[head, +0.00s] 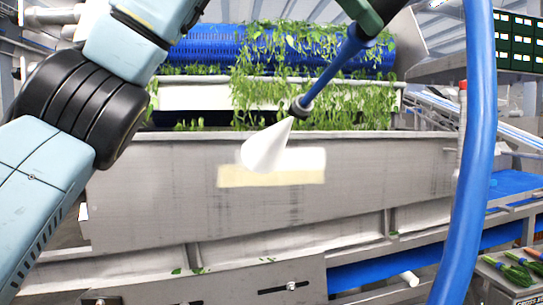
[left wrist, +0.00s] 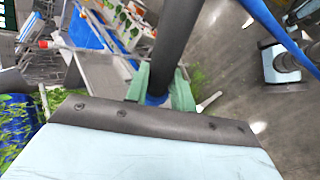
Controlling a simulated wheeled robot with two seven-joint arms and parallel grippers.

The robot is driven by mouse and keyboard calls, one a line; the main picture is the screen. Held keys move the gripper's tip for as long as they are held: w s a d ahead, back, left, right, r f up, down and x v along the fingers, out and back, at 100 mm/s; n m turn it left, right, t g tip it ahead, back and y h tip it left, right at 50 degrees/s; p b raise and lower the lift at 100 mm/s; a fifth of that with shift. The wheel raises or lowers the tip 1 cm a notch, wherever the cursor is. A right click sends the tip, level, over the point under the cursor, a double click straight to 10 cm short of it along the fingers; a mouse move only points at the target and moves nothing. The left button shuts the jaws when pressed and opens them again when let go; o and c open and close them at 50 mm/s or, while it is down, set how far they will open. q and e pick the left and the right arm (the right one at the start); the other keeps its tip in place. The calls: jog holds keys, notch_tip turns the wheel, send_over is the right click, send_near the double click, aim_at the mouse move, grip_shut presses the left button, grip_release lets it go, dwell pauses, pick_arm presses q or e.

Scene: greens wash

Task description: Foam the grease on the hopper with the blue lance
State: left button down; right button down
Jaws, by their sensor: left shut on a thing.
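The blue lance (head: 334,72) slants down from the top, its dark nozzle in front of the hopper (head: 380,165). A white spray cone (head: 264,148) spreads from the nozzle toward the hopper's front wall. There a pale yellowish grease band (head: 270,178) shows, with a white foam patch (head: 305,158) over its upper part. My left gripper (left wrist: 158,92) has its green fingers closed around the lance's dark shaft (left wrist: 176,45) in the left wrist view. My right gripper is in neither view.
A thick blue hose (head: 474,150) hangs down the right side in front of the hopper. Green crates (head: 515,40) stand at the far right.

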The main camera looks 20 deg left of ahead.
pick_arm(q)
jog(key=s+a+b, duration=0.1)
jog(key=s+a, duration=0.4)
jog(key=a, duration=0.3)
jog(key=shift+s+a, duration=0.25)
jog(key=shift+a, duration=0.15)
dwell(1.0)
dwell(0.6)
jog(key=c, duration=1.9)
grip_release()
